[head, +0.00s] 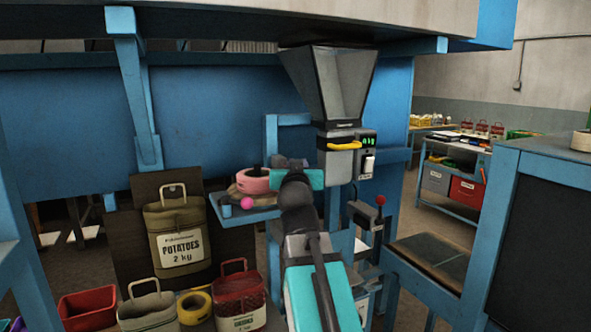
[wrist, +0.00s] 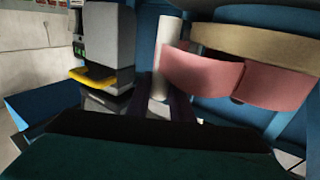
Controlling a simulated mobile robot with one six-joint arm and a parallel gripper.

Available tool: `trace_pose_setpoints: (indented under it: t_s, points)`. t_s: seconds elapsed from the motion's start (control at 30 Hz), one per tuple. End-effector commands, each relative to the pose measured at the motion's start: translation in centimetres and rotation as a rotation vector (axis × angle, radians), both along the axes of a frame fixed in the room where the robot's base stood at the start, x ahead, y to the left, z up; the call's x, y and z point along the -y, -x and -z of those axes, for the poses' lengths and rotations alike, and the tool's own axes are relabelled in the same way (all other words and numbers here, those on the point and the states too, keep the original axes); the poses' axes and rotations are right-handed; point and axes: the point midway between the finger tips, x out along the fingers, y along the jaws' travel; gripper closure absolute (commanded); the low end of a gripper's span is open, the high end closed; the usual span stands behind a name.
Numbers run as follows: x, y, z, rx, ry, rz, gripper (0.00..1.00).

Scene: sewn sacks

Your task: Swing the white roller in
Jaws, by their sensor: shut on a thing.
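The white roller (wrist: 166,50) shows in the wrist view as a pale upright cylinder. Its lower end lies between the two dark fingers of my gripper (wrist: 160,100), which is shut on it. In the head view my arm covers the roller, and the end of my gripper (head: 290,163) points away toward the weighing machine (head: 342,160) under the hopper. The fingertips cannot be made out there.
A yellow handle (head: 344,146) juts from the machine. Sacks, including a potato sack (head: 180,230), stand lower left.

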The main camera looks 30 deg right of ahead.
Motion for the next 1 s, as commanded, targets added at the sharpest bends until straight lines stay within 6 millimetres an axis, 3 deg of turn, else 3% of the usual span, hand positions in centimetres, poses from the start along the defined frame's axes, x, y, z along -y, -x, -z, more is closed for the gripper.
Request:
trace_pose_setpoints:
  t_s: [0.63, 0.67, 0.73, 1.0]
  points:
    - [-0.01, 0.21, 0.58, -0.010, -0.007, 0.021, 1.00]
    - [-0.01, 0.22, 0.60, -0.010, -0.007, 0.021, 0.75]
    - [0.03, 0.22, 0.53, -0.009, -0.006, 0.021, 0.63]
    - [0.20, 0.21, 0.29, -0.006, -0.003, 0.023, 0.61]
